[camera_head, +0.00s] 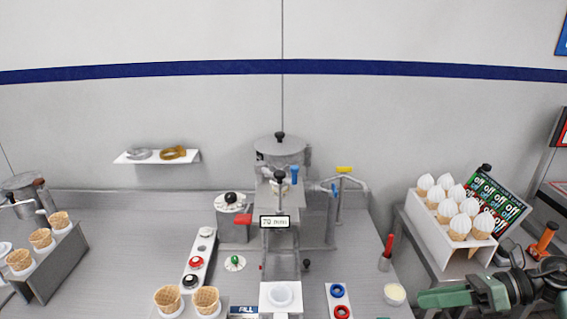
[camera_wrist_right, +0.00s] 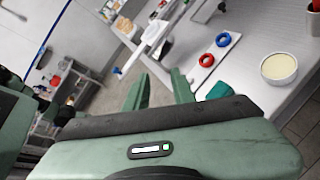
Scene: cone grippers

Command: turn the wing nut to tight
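A metal machine (camera_head: 280,160) stands at the middle of the bench, with a round lid and a dark knob (camera_head: 280,136) on top. Another dark knob (camera_head: 306,264) sits low on its right side. I cannot tell which small fitting is the wing nut, or how tight it is. My right gripper (camera_head: 430,298) is at the lower right in the head view, apart from the machine, with fingers pointing left. In the right wrist view the two green fingers (camera_wrist_right: 160,88) stand apart with nothing between them. My left gripper is not in view.
A holder (camera_head: 423,225) of white-topped cones stands at the right, beside an off board (camera_head: 497,200). A cream tub (camera_head: 395,294) and a red-handled tool in a cup (camera_head: 385,262) are near my right gripper. Blue (camera_head: 337,290) and red (camera_head: 342,312) rings lie on a white plate.

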